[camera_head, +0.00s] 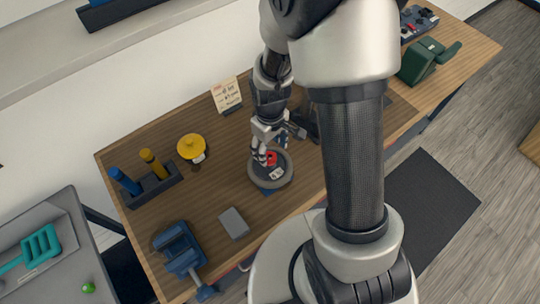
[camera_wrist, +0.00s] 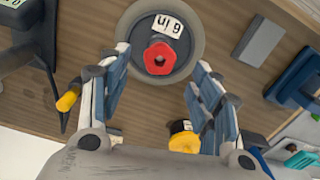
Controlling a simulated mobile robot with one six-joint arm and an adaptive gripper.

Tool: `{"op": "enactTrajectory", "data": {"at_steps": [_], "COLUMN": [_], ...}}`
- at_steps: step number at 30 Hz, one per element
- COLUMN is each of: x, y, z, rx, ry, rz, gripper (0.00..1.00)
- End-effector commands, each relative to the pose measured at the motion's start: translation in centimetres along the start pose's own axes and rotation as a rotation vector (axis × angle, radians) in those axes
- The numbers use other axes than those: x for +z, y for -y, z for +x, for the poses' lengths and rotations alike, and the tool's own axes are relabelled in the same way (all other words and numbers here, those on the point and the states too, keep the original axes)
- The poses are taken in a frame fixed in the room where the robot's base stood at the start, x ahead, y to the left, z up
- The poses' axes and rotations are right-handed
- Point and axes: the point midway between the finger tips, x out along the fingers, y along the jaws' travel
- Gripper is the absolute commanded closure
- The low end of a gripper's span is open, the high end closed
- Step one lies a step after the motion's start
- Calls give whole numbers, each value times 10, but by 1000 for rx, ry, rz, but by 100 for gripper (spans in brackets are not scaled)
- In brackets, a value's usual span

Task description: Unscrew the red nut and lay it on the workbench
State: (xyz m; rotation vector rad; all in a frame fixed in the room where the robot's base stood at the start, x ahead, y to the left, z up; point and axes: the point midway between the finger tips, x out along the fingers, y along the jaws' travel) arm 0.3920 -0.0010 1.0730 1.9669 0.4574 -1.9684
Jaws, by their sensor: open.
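The red nut (camera_wrist: 158,58) is a six-sided ring with a dark hole. It sits near the middle of a round grey base (camera_wrist: 196,25) with a white label, on the wooden workbench (camera_wrist: 60,20). In the head view the nut (camera_head: 271,159) shows in small part beside my fingers, with the base rim (camera_head: 287,181) around it. My gripper (camera_wrist: 161,62) is open and empty, with one finger on each side of the nut in the wrist view. I see no contact with the nut; the exact gap is hard to tell.
Near the base are a grey block (camera_head: 234,223), a yellow knob-like piece (camera_head: 191,147) and a holder (camera_head: 156,187) with blue and yellow handles. A blue vise (camera_head: 178,248) stands at the front left edge. Bare wood shows between them. A note card (camera_head: 226,93) stands behind.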

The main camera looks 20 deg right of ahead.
Motion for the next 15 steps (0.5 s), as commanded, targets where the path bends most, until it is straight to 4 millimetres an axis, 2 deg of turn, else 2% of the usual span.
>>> {"op": "enactTrajectory", "data": {"at_steps": [1, 6, 15], "x": [1, 0, 0], "y": [0, 0, 0], "z": [12, 36, 52], "rx": [-2, -1, 0], "ry": [4, 2, -1], "rz": [0, 1, 1], "gripper": [42, 42, 42]}}
